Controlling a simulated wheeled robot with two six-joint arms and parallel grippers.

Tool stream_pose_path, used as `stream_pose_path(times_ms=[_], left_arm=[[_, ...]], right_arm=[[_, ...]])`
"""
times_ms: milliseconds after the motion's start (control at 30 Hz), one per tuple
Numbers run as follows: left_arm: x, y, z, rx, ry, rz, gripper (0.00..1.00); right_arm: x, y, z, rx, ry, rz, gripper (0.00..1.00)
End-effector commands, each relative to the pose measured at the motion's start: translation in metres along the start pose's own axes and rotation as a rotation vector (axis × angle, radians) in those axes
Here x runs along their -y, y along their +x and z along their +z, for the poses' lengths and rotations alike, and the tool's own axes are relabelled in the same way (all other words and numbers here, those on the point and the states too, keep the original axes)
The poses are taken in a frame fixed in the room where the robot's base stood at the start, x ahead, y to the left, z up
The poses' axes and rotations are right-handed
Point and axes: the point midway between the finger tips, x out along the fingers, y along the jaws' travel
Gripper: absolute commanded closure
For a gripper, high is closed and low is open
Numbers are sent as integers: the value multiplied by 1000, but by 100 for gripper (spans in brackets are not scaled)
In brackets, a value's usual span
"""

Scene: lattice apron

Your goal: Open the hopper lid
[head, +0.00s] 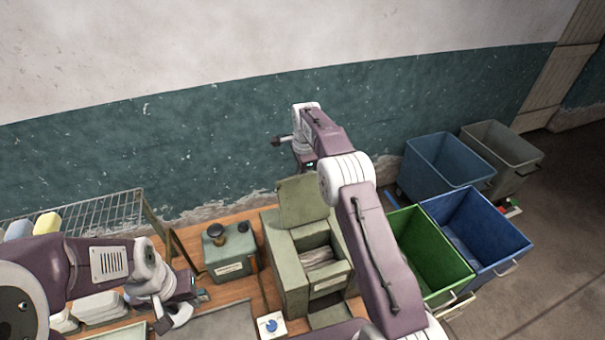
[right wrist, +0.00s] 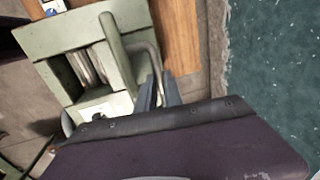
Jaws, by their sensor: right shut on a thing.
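The hopper (head: 290,271) is a pale green box on the bench in the head view, with its top opening uncovered. Its lid (head: 301,201) stands raised at the back of the opening. In the right wrist view the lid (right wrist: 117,52) shows nearly edge-on, beside the hopper body (right wrist: 65,40). A bent metal handle (right wrist: 152,58) sticks out from the lid. My right gripper (right wrist: 158,94) is shut on this handle; in the head view it is mostly hidden behind the lid's top. My left gripper (head: 188,308) is low over the bench, away from the hopper; its finger opening is unclear.
A green box (head: 230,262) with dark knobs stands left of the hopper. A card with a blue mark (head: 271,325) is in front. A wire rack (head: 105,210) is at left. Green (head: 430,255) and blue bins (head: 485,230) stand on the right. The wall is close behind.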

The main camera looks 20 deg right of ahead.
Motion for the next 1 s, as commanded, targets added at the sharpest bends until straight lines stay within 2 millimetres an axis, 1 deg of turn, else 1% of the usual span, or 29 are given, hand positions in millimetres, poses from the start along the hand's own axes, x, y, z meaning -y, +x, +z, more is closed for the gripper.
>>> stream_pose_path(times_ms=[33, 233, 267, 300, 333, 733, 1000], left_arm=[[0, 1, 0, 0, 0, 0, 64], [0, 1, 0, 0, 0, 0, 64], [0, 1, 0, 0, 0, 0, 64], [0, 1, 0, 0, 0, 0, 64], [0, 1, 0, 0, 0, 0, 64], [0, 2, 0, 0, 0, 0, 64], [0, 4, 0, 0, 0, 0, 64]], right_arm=[[6, 0, 1, 2, 2, -22, 100], [5, 0, 1, 3, 3, -22, 100], [5, 0, 2, 3, 3, -22, 87], [5, 0, 2, 3, 3, -21, 76], [5, 0, 2, 3, 3, -20, 68], [2, 5, 2, 4, 4, -10, 68], [1, 4, 2, 5, 4, -9, 68]])
